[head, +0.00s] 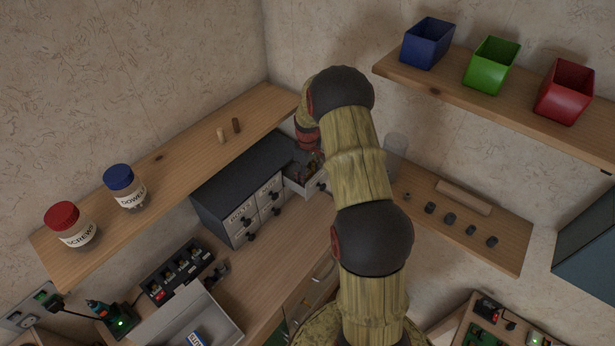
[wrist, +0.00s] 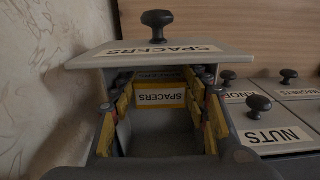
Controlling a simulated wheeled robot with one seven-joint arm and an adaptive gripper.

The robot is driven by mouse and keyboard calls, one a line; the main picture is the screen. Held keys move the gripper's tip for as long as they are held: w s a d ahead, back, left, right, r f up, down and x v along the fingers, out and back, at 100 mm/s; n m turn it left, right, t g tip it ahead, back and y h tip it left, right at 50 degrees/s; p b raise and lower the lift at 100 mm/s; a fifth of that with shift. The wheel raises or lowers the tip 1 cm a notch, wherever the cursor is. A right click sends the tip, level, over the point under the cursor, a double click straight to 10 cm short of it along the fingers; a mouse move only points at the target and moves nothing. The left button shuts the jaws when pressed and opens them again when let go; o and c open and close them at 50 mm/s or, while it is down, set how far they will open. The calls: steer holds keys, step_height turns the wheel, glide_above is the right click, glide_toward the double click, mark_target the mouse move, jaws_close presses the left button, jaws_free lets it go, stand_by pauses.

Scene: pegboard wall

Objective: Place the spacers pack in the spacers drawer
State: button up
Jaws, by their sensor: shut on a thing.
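The spacers drawer (wrist: 220,60) is pulled open, with a black knob and a SPACERS label that reads upside down in the wrist view. In the head view the open drawer (head: 293,188) juts from the right end of the dark cabinet. My gripper (wrist: 162,105) reaches down at the drawer, its two fingers on either side of the spacers pack. It is shut on the pack (wrist: 160,97), which has a yellow-edged SPACERS label. The pack is at the drawer opening, behind the front panel; whether it touches the drawer floor is hidden. My arm partly hides the gripper in the head view.
The dark cabinet (head: 225,197) has other shut drawers; the NUTS drawer (wrist: 270,130) is beside the open one. A wooden shelf (head: 180,155) with jars and two small pegs runs above it on the left. A pegboard ledge (head: 470,215) is to the right.

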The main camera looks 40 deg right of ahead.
mark_target(307, 175)
steer(key=o, duration=0.9)
steer(key=shift+c, duration=0.2)
steer(key=s+a+r+t, duration=0.1)
steer(key=a+r, duration=0.3)
steer(key=r, duration=0.7)
steer(key=s+a+r, duration=0.1)
steer(key=a+r, duration=0.3)
steer(key=r, duration=0.8)
steer(key=s+a+r+m+t, duration=0.1)
steer(key=s+a+r+t, duration=0.1)
steer(key=s+a+r, duration=0.7)
steer(key=s+a+r+m+t, duration=0.1)
steer(key=s+a+r, duration=0.1)
steer(key=s+a, duration=0.4)
steer(key=s+a+r+t, duration=0.1)
steer(key=s+a, duration=0.6)
steer(key=s, duration=0.5)
steer(key=shift+s+r+m+t, duration=0.15)
steer(key=shift+r+m+t, duration=0.15)
steer(key=shift+r+m, duration=0.1)
